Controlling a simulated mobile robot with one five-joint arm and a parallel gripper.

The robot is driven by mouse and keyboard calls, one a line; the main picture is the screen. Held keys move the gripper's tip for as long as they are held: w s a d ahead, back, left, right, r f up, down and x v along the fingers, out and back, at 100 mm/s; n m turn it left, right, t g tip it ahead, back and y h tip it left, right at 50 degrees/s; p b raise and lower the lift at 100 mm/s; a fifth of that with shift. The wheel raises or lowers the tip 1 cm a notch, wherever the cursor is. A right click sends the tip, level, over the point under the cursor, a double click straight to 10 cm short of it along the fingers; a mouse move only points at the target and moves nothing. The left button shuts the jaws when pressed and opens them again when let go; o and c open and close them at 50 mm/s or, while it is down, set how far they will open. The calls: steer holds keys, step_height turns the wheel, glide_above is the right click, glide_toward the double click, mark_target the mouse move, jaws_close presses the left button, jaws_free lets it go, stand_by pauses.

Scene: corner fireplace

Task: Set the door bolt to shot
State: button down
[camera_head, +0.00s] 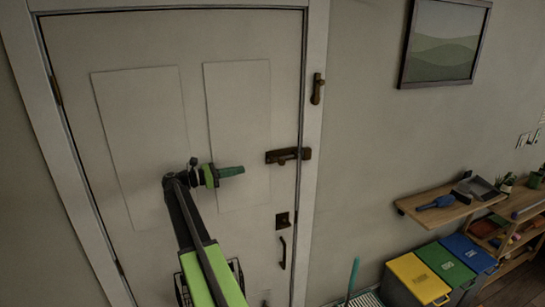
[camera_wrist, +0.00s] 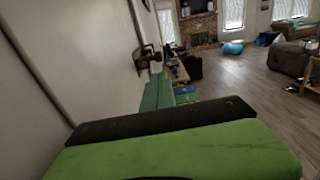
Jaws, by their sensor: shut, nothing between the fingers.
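The dark brown door bolt (camera_head: 283,157) is mounted level on the pale door (camera_head: 150,55), near its right edge. Its right end lies close to the door frame; whether the bar crosses the gap is too small to tell. A brown fitting in the wrist view (camera_wrist: 147,58) appears to be the bolt, beyond my fingers. My gripper (camera_head: 240,170) points right, a short way left of the bolt and apart from it. Its teal fingers are shut and empty; they also show in the wrist view (camera_wrist: 158,88).
A brown latch-like fitting (camera_head: 317,88) is on the right frame. A lock plate (camera_head: 283,219) and a handle (camera_head: 282,252) sit below the bolt. A wooden shelf (camera_head: 450,208) and coloured bins (camera_head: 418,278) stand to the right. The wrist view shows open floor (camera_wrist: 240,75).

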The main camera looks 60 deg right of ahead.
mark_target(279, 163)
steer(key=shift+f, duration=0.1)
steer(key=x, duration=1.4)
steer(key=shift+s, duration=0.1)
